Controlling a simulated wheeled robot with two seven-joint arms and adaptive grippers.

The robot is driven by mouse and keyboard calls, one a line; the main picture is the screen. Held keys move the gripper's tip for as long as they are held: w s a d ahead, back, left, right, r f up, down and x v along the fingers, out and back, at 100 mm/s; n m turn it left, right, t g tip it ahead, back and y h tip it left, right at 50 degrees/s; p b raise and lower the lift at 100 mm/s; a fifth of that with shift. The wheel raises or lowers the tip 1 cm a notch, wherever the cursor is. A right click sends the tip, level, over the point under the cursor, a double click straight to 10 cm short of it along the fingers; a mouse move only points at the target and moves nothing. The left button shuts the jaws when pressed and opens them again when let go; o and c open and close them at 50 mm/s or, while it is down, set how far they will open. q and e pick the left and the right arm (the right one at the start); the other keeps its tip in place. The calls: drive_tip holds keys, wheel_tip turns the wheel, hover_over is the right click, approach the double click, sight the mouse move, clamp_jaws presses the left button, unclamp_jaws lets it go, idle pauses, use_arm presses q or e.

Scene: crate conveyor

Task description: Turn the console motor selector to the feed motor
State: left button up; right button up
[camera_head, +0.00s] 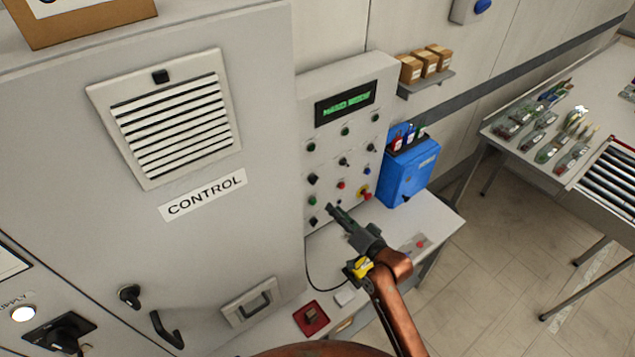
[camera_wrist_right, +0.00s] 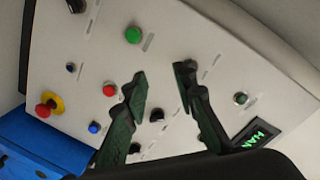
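The grey console (camera_head: 350,132) stands against the cabinet, with a green-lit display (camera_head: 345,103) and rows of buttons and black selector knobs, such as one knob (camera_head: 312,180) at its left edge. The labels are too small to read, so I cannot tell which knob is the motor selector. My right gripper (camera_head: 332,210) is in front of the console's lower part. In the right wrist view the right gripper (camera_wrist_right: 163,78) is open and empty, its fingers apart before the panel. A black knob (camera_wrist_right: 157,115) shows between the fingers, beyond them. My left gripper is out of view.
A red mushroom button on a yellow ring (camera_head: 364,193) sits at the console's lower right. A blue box (camera_head: 410,172) hangs right of it. A shelf (camera_head: 427,84) holds small cartons. The control cabinet (camera_head: 270,110) fills the left. Open floor (camera_head: 490,240) lies right.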

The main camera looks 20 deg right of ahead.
drive_tip(key=t, duration=0.1)
approach(316, 182)
drive_tip(key=w, duration=0.2)
drive_tip(key=shift+m+y, duration=0.3)
drive_tip(key=shift+y, duration=0.1)
drive_tip(key=x, duration=0.6)
drive_tip(key=shift+w+a+f+p, duration=0.2)
drive_tip(key=shift+a+f+p, duration=0.05)
drive_tip(key=shift+a+p, duration=0.05)
clamp_jaws()
